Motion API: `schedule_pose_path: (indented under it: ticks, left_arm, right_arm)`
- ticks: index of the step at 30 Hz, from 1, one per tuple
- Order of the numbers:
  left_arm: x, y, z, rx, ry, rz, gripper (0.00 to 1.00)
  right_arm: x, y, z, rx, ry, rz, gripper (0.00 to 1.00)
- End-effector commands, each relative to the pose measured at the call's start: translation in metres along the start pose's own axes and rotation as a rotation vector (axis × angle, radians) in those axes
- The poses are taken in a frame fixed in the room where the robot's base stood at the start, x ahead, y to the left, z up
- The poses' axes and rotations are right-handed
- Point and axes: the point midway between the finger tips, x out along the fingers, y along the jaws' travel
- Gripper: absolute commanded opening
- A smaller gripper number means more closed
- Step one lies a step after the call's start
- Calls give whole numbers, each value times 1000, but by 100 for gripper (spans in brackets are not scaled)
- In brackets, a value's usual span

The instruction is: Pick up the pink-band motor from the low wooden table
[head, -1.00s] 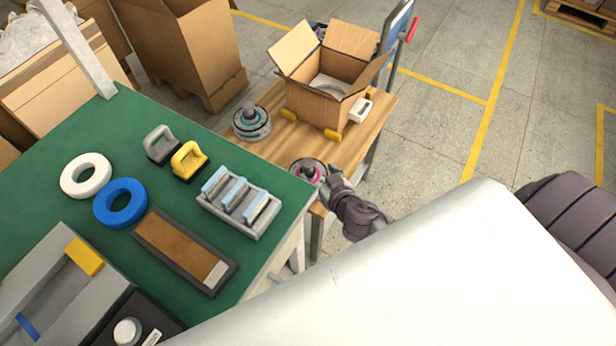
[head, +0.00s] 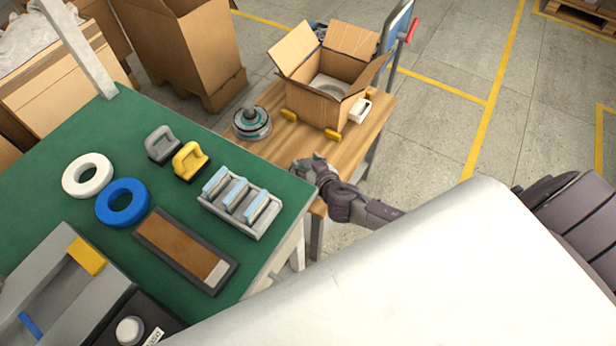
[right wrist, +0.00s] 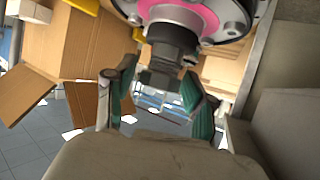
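The pink-band motor (right wrist: 182,16) shows at the top of the right wrist view, with a pink ring, a silver bolted flange and a dark stepped shaft. In the head view my right gripper (head: 312,167) is over the near end of the low wooden table (head: 345,155) and hides this motor. In the wrist view its two teal-padded fingers (right wrist: 160,80) stand apart on either side of the shaft end, with gaps visible. Another motor, with a teal band (head: 252,122), sits farther back on the table. My left gripper is not in view.
An open cardboard box (head: 325,85) and a small white part (head: 361,109) stand on the wooden table. The green workbench (head: 120,160) with rings, a slotted tray (head: 240,203) and other parts is close on the left. Open floor lies to the right.

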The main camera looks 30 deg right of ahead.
Motion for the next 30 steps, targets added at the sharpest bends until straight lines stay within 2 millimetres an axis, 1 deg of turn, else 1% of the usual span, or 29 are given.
schedule_pose_path:
  ticks: [1, 6, 8, 9, 13, 14, 23, 30]
  left_arm:
    - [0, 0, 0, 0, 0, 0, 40]
    - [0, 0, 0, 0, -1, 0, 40]
    - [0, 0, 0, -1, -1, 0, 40]
    - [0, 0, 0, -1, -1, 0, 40]
    - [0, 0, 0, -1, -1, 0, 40]
    - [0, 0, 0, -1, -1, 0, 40]
    - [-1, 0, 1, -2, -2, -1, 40]
    - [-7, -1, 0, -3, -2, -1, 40]
  right_arm:
    - [0, 0, 0, 0, 0, 0, 40]
    - [0, 0, 0, 0, 0, 0, 12]
    - [0, 0, 0, 0, 0, 0, 2]
    - [0, 0, 0, 0, 0, 0, 0]
    - [0, 0, 0, 0, 0, 0, 0]
    - [0, 0, -5, 1, 9, -1, 0]
    - [-1, 0, -8, 2, 8, -1, 0]
    - [-11, 0, -28, 2, 11, -3, 0]
